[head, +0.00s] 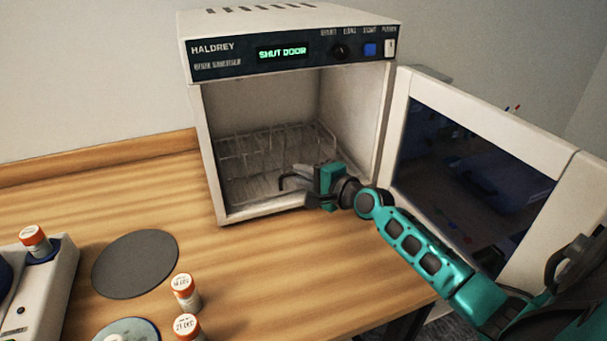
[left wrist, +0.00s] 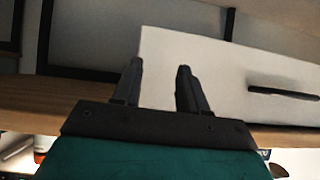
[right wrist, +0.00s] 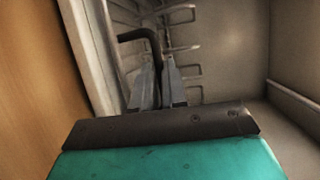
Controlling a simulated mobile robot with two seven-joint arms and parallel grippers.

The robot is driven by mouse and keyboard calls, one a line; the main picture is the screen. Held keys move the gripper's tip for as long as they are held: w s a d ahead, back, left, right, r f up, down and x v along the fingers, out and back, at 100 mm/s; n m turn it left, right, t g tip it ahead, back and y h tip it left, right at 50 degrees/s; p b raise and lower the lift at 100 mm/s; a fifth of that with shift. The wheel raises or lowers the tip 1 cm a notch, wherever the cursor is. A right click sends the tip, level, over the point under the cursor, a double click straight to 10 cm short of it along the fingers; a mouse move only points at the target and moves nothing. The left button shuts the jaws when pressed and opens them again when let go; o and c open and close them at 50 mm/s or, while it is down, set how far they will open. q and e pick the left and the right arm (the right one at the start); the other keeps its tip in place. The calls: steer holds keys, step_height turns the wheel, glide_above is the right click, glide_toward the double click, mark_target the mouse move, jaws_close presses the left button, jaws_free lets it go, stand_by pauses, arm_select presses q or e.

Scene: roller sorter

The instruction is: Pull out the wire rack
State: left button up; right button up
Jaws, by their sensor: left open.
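The wire rack (head: 262,150) is inside the open white cabinet (head: 207,150), its thin wires standing in rows; it also shows in the right wrist view (right wrist: 185,47). A black bent handle (head: 287,180) is at the rack's front, near the cabinet's front lip. My right gripper (head: 308,180) is at the opening. In the right wrist view my right gripper (right wrist: 158,85) has its fingers close together around the handle (right wrist: 140,35). My left gripper is outside the head view; in the left wrist view (left wrist: 157,80) it is open and empty.
The cabinet door (head: 400,130) stands open at the right, beside my right arm. The display (head: 283,51) reads "SHUT DOOR". On the wooden table are a dark round mat (head: 135,264), orange-capped vials (head: 185,292) and a white device (head: 50,283). The table before the cabinet is clear.

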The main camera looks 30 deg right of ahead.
jaws_close()
arm_select(q)
steer(key=shift+w+r, duration=0.15)
steer(key=shift+w, duration=0.1)
stand_by(0.3)
steer(key=shift+s, duration=0.1)
stand_by(0.3)
